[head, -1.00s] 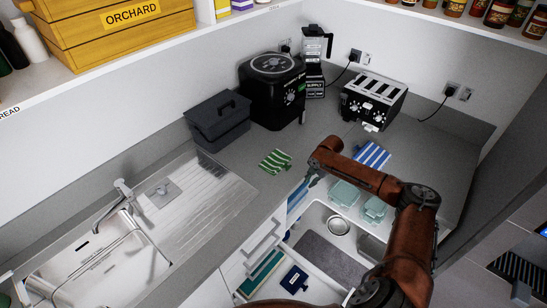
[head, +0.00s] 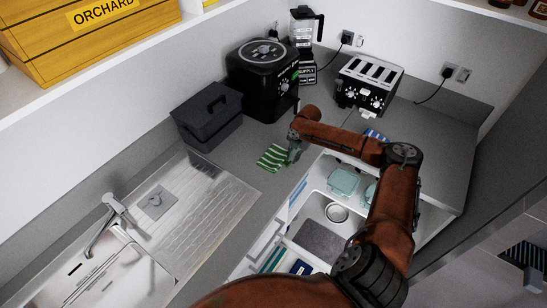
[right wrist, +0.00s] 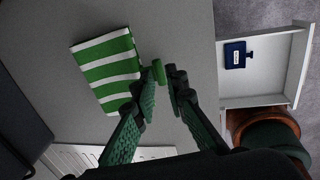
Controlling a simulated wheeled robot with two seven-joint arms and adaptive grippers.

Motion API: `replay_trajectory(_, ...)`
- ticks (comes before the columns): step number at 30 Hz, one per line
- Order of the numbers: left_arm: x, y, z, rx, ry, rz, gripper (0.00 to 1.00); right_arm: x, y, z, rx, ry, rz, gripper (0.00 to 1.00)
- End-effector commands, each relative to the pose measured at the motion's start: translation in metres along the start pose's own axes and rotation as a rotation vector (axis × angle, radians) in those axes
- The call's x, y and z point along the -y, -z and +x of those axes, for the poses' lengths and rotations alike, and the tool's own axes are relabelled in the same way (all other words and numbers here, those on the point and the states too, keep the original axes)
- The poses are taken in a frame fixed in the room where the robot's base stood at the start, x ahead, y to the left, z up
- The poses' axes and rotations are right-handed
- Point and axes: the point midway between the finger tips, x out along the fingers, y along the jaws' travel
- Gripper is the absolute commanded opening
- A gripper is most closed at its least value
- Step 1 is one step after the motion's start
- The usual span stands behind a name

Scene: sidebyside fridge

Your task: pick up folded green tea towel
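The folded green tea towel (head: 273,157), with white stripes, lies on the grey worktop in front of the black cooker. In the right wrist view the towel (right wrist: 108,70) lies left of the fingertips. A small green end of it sticks out toward them. My right gripper (head: 295,153) is at the towel's right end, low over the worktop edge. In the right wrist view its fingers (right wrist: 165,85) are apart, with the green end near the tips. I cannot tell whether they touch it. My left gripper is not in view.
A dark lidded box (head: 207,117), a black cooker (head: 262,80) and a toaster (head: 368,84) stand behind. A blue striped towel (head: 374,135) is partly hidden by my right arm. An open drawer (head: 335,208) with teal containers is below. The sink (head: 105,270) is left.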

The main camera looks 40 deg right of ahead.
Motion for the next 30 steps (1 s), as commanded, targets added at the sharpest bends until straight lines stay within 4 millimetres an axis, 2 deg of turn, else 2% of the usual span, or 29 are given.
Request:
replay_trajectory(4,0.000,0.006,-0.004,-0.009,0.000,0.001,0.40,-0.002,0.003,0.024,-0.004,0.000,-0.001,0.13)
replay_trajectory(6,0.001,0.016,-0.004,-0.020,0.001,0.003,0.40,-0.003,0.002,0.032,-0.002,-0.001,-0.002,0.13)
replay_trajectory(10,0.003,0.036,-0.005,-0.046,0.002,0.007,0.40,-0.003,0.003,0.041,-0.002,0.000,-0.003,0.13)
replay_trajectory(13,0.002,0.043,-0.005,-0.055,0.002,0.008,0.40,-0.003,0.003,0.041,-0.002,0.000,-0.004,0.13)
replay_trajectory(17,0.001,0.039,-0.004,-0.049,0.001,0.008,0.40,-0.004,0.003,0.041,-0.002,0.000,-0.004,0.11)
replay_trajectory(22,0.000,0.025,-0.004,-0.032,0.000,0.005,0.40,-0.004,0.003,0.041,-0.002,0.000,-0.004,0.00)
replay_trajectory(30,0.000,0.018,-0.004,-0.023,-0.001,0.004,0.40,-0.003,0.003,0.041,-0.002,-0.001,-0.004,0.00)
